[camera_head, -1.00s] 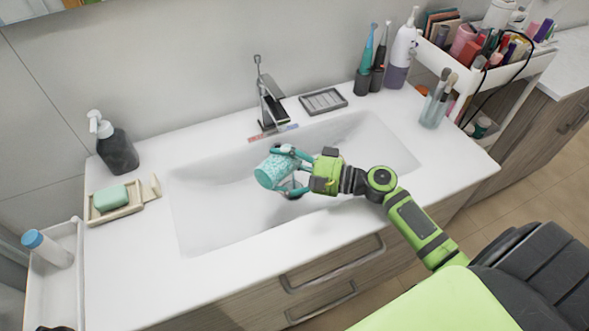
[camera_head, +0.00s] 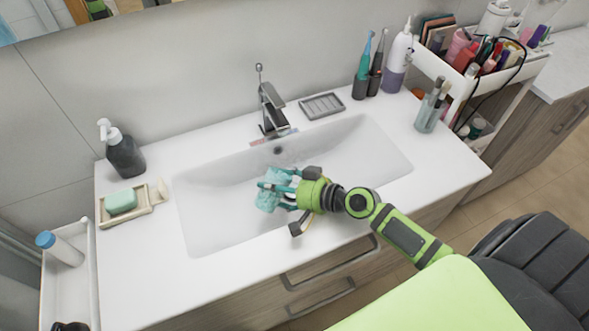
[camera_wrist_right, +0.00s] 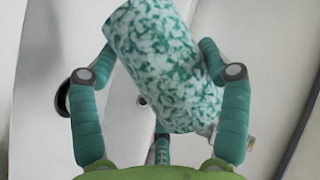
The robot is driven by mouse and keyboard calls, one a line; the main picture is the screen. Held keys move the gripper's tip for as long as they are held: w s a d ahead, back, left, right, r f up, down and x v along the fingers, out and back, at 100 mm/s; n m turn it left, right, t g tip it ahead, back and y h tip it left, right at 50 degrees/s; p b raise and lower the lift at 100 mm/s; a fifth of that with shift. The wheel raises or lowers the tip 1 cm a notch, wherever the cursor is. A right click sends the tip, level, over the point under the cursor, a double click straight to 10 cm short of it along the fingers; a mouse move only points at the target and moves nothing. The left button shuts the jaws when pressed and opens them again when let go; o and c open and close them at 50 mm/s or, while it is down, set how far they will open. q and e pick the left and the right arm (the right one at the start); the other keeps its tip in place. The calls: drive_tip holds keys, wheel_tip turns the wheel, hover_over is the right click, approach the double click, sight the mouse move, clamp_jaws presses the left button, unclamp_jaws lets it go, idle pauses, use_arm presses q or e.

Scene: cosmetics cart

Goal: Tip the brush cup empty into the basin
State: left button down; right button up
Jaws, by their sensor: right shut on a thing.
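The brush cup (camera_head: 268,196) is a teal-and-white mottled cylinder held in the air over the white basin (camera_head: 215,222). My right gripper (camera_head: 276,190) is shut around its side; the teal fingers hide part of it in the head view. In the right wrist view the cup (camera_wrist_right: 168,65) lies slanted between the fingers of the gripper (camera_wrist_right: 158,95), its upper end toward the upper left. Its mouth and inside do not show, so I cannot tell its contents. No loose brush is clearly seen in the basin. My left gripper is not in view.
The faucet (camera_head: 272,110) stands behind the basin. A soap dispenser (camera_head: 123,152) and soap dish (camera_head: 128,208) are at the left. A glass with brushes (camera_head: 430,112), electric toothbrushes (camera_head: 368,70) and a loaded cart (camera_head: 455,75) are at the right. The front counter edge is clear.

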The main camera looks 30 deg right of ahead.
sight(266, 193)
drive_tip(key=r+n+h+p, duration=0.1)
drive_tip(key=p, duration=0.2)
drive_tip(key=a+r+n+p, duration=0.1)
drive_tip(key=p, duration=0.2)
drive_tip(key=s+a+r+n+h+p, duration=0.1)
drive_tip(key=p, duration=0.2)
drive_tip(key=shift+a+r+n+t+h+p, duration=0.15)
drive_tip(key=shift+r+n+t+h+p, duration=0.05)
drive_tip(key=shift+n+t+h+p, duration=0.15)
drive_tip(key=shift+s+a+r+n+h+p, duration=0.15)
drive_tip(key=shift+a+n+h+p, duration=0.1)
drive_tip(key=shift+a+n+p, duration=0.15)
drive_tip(key=shift+a+t, duration=0.15)
drive_tip(key=shift+t, duration=0.1)
drive_tip(key=shift+s+a+r+n+h, duration=0.3)
drive_tip(key=shift+a+r+n+h, duration=0.3)
drive_tip(key=shift+n, duration=0.35)
